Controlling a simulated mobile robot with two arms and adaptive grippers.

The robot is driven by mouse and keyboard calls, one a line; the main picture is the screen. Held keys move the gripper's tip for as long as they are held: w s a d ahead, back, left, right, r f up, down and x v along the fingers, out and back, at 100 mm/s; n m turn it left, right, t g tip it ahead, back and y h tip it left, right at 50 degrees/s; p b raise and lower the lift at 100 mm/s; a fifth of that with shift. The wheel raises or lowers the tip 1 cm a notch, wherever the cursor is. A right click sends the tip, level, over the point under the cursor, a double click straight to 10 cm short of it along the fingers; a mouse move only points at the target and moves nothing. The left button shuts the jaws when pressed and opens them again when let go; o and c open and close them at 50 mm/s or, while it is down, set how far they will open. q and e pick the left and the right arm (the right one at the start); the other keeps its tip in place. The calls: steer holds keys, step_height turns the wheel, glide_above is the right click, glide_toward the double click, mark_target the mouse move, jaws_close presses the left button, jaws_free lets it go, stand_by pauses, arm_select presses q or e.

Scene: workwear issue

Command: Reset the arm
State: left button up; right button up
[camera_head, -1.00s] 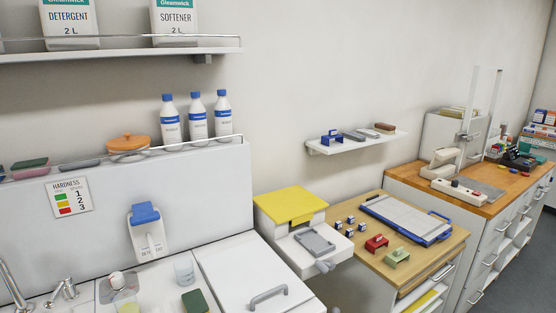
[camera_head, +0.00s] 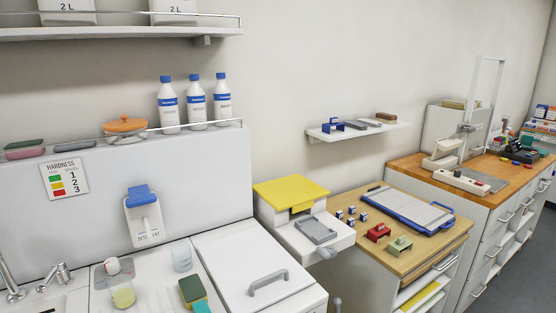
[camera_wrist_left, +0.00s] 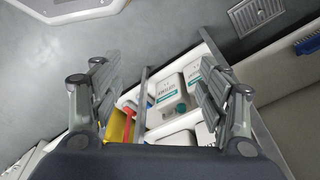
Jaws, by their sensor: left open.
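My left gripper (camera_wrist_left: 158,95) shows in the left wrist view with its two ridged fingers wide apart and nothing between them. Beyond the fingers is an open compartment (camera_wrist_left: 146,73) holding white labelled containers (camera_wrist_left: 166,93) and a yellow and red item (camera_wrist_left: 124,124). I cannot tell how far the fingers are from it. Neither gripper shows in the head view.
In the head view, a white counter (camera_head: 225,250) with a grey-handled lid stands at front. A wooden-topped cabinet (camera_head: 395,260) with red and green blocks is to the right. Bottles (camera_head: 196,101) stand on a railed ledge. Grey floor (camera_wrist_left: 150,30) shows in the wrist view.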

arm_select(q)
steer(key=s+a+f+g+b, duration=0.1)
steer(key=s+a+f+b, duration=0.1)
steer(key=s+f, duration=1.3)
step_height(320, 180, down, 2)
steer(key=shift+a+f+b, duration=0.1)
steer(key=shift+a+b, duration=0.3)
steer(key=shift+b, duration=0.4)
steer(key=shift+s, duration=0.1)
